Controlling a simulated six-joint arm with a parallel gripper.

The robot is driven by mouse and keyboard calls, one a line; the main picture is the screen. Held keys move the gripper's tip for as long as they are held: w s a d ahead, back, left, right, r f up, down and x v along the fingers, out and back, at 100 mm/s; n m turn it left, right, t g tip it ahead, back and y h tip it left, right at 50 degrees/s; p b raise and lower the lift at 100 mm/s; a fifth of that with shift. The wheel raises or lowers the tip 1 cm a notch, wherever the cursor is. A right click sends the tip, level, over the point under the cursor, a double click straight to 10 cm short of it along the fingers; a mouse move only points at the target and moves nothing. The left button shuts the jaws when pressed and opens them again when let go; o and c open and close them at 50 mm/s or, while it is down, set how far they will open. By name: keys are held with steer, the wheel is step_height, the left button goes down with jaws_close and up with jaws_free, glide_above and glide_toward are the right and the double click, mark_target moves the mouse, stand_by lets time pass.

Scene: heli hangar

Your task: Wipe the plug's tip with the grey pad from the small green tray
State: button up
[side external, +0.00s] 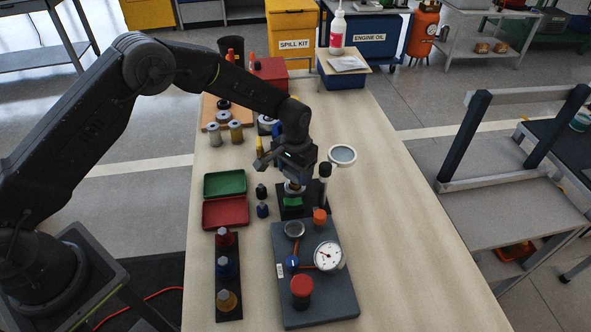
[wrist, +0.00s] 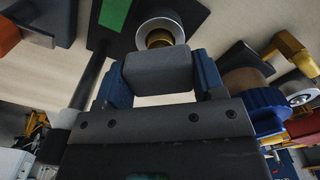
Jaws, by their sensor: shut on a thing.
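My gripper (wrist: 163,84) is shut on the grey pad (wrist: 158,70), which sits between its two blue fingers in the wrist view. The plug (wrist: 160,36), with a pale metal ring and a brass tip, is right beside the pad's far edge. I cannot tell whether pad and tip touch. In the side view my gripper (side external: 294,172) is low over the dark stand (side external: 288,214) with a green patch, and it mostly hides the plug and pad. The small green tray (side external: 225,183) is left of the stand and looks empty.
A red tray (side external: 225,212) adjoins the green one. A plate with a gauge (side external: 329,256) lies in front; a rack of capped parts (side external: 227,270) is front left. The table's right side is clear.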

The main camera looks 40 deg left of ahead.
steer(key=shift+s+a, duration=0.3)
steer(key=shift+a, duration=0.1)
steer(key=shift+w+d, duration=0.6)
steer(key=shift+d, duration=0.15)
steer(key=shift+s+a, duration=0.65)
steer(key=shift+a, duration=0.15)
steer(key=shift+r, duration=4.05)
